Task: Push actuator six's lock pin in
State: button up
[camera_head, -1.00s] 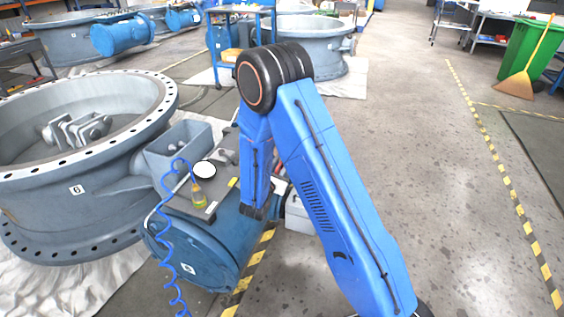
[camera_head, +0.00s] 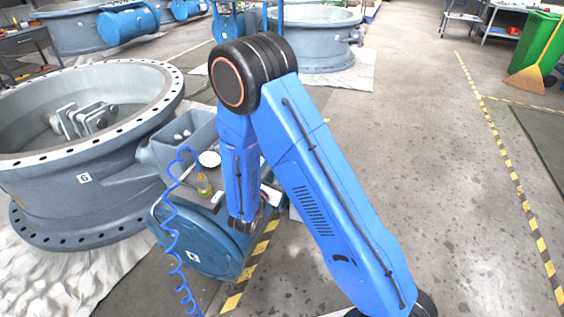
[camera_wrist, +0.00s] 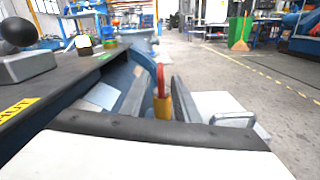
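Actuator six (camera_head: 190,248) is the blue drum with a 6 plate beside the big grey valve body (camera_head: 84,178) marked 6. In the wrist view, a red handle with a yellow lower part (camera_wrist: 161,92), apparently the lock pin, stands upright by a curved blue edge (camera_wrist: 146,66). My gripper (camera_wrist: 158,82) shows two grey fingers spread on either side of it in the picture. Whether they touch it, or lie nearer than it, I cannot tell. The pin's lower end is hidden. In the head view, my blue arm covers the gripper and the pin.
A dark top plate (camera_wrist: 66,77) with a yellow SHUT label (camera_wrist: 18,107) and a black ball knob (camera_wrist: 18,32) lies left in the wrist view. A coiled blue hose (camera_head: 172,235) hangs at the actuator's front. Grey floor (camera_head: 420,150) at right is open.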

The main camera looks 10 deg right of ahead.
jog(key=v, duration=0.7)
jog(key=shift+r, duration=0.1)
dwell(0.4)
jog(key=s+d+r+m+g+h, duration=0.2)
jog(key=d+r+m+g, duration=0.15)
jog(key=d, duration=0.25)
jog(key=s+d+r+m+g+h, duration=0.2)
jog(key=s+d+r+m+g, duration=0.15)
jog(key=d, duration=0.25)
jog(key=s+d+r+m+g+y, duration=0.25)
jog(key=s+d+m+g, duration=0.2)
jog(key=s, duration=0.25)
jog(key=s+d+r+m+g+y, duration=0.2)
jog(key=s+d+r+m+g, duration=0.15)
jog(key=s+d+m, duration=0.3)
jog(key=s+a+r+m+t+y, duration=0.2)
jog(key=s+a+r+m+y, duration=0.1)
jog(key=s+r+m+y, duration=0.1)
jog(key=s+a+r+m+t+y, duration=0.3)
jog(key=s+a+r+m+y, duration=0.1)
jog(key=s, duration=0.5)
jog(key=shift+a+r+m+y, duration=0.35)
jog(key=shift+r+y, duration=0.1)
jog(key=shift+y, duration=0.6)
